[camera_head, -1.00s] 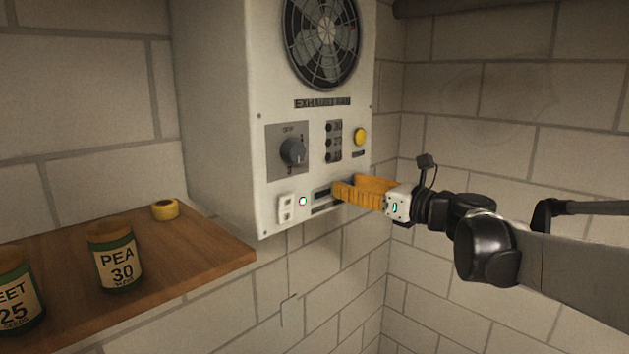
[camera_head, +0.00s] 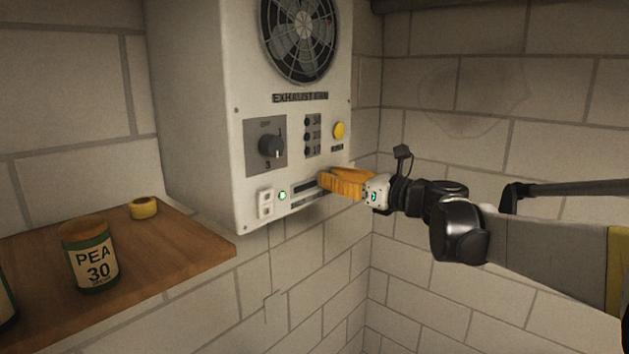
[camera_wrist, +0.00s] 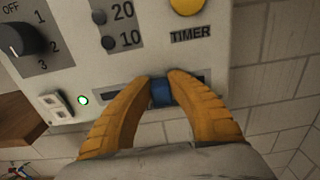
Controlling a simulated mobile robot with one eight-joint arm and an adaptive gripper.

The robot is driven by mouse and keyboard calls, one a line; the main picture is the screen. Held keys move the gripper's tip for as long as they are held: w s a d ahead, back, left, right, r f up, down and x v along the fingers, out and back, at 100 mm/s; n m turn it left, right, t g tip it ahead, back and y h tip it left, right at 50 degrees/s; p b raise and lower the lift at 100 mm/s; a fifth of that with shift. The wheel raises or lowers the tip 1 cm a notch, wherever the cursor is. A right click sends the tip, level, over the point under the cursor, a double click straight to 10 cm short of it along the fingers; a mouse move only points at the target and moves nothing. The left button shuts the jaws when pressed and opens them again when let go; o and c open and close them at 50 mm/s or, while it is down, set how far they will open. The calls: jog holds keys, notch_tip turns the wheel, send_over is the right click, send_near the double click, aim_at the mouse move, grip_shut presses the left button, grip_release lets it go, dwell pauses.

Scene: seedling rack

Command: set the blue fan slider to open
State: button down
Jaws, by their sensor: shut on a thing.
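The blue fan slider (camera_wrist: 161,92) sits in a dark horizontal slot low on the white exhaust fan box (camera_head: 190,110). In the wrist view it is between my two orange fingertips, and the slot shows to the left and right of it. My gripper (camera_wrist: 160,80) is shut on the slider, with a fingertip at each side. In the head view my gripper (camera_head: 322,181) reaches the box's lower right front, and its fingers hide the slider. Lettering under the slot is mostly hidden by the fingers.
Above the slot are a rotary knob (camera_head: 271,146), a column of dark buttons (camera_head: 314,136) and a yellow timer button (camera_head: 339,130). A white rocker switch (camera_head: 265,202) and a lit green lamp (camera_head: 282,195) are left. A wooden shelf (camera_head: 190,250) holds a PEA tin (camera_head: 90,257) and yellow roll (camera_head: 144,208).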

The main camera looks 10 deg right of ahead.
jog(key=w+d, duration=0.1)
jog(key=d, duration=0.1)
jog(key=w+d, duration=0.2)
jog(key=shift+d+r+b, duration=0.1)
jog(key=shift+r+b, duration=0.05)
jog(key=shift+b, duration=0.15)
jog(key=c, duration=1.2)
grip_release()
jog(key=shift+w, duration=0.2)
jog(key=v, duration=1.2)
